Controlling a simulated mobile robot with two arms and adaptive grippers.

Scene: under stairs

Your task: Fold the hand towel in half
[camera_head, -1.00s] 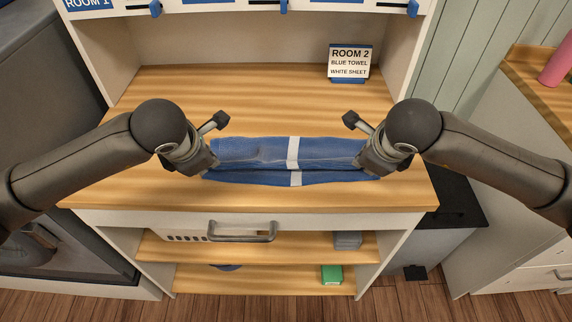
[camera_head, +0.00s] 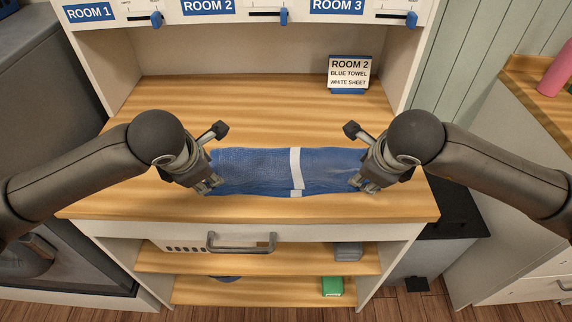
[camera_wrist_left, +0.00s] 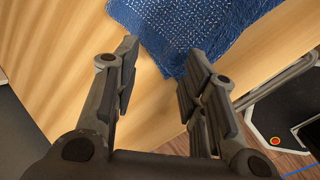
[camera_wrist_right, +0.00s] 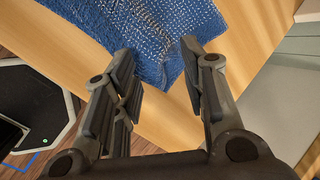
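The blue hand towel (camera_head: 250,170) lies on the wooden counter as a long strip running left to right, with a white stripe across it. The stripe is offset near the front edge, where a narrow lower layer shows. My left gripper (camera_head: 208,187) is at the towel's front left corner. In the left wrist view its fingers (camera_wrist_left: 162,52) are apart, with the towel's corner (camera_wrist_left: 170,40) at the fingertips. My right gripper (camera_head: 365,186) is at the front right corner. In the right wrist view its fingers (camera_wrist_right: 158,52) are apart, with towel (camera_wrist_right: 160,25) between and beyond the tips.
A sign (camera_head: 348,73) reading "ROOM 2, BLUE TOWEL, WHITE SHEET" stands at the back right of the counter (camera_head: 200,95). The counter behind the towel is clear. Below the front edge are a drawer handle (camera_head: 241,243) and shelves with a green item (camera_head: 332,286).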

